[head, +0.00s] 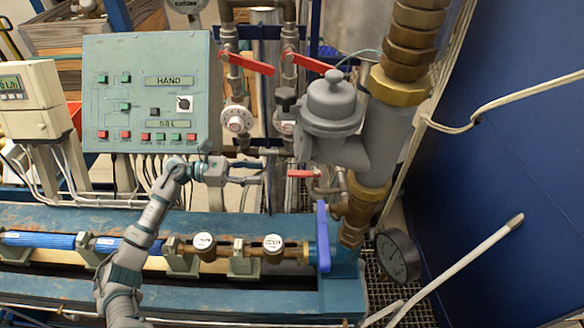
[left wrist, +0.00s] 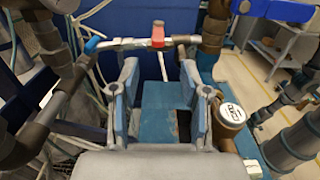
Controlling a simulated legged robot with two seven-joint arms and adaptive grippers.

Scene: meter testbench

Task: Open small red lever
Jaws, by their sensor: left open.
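The small red lever (head: 303,173) sits on thin pipework below the grey meter body in the head view. In the left wrist view a red piece (left wrist: 158,34), seemingly this lever seen end-on, is on a horizontal pipe beyond the fingers. My left gripper (head: 256,172) is just left of the lever, pointing right toward it, with a visible gap. In the left wrist view the left gripper (left wrist: 160,82) is open, its two fingers apart with nothing between them. My right gripper is not in view.
Two larger red levers (head: 248,64) (head: 310,62) are on the upright pipes above. A long blue lever (head: 322,236) stands below right. The grey meter body (head: 332,108) overhangs the lever. A green control panel (head: 150,92) is at left, a blue bench (head: 230,222) below.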

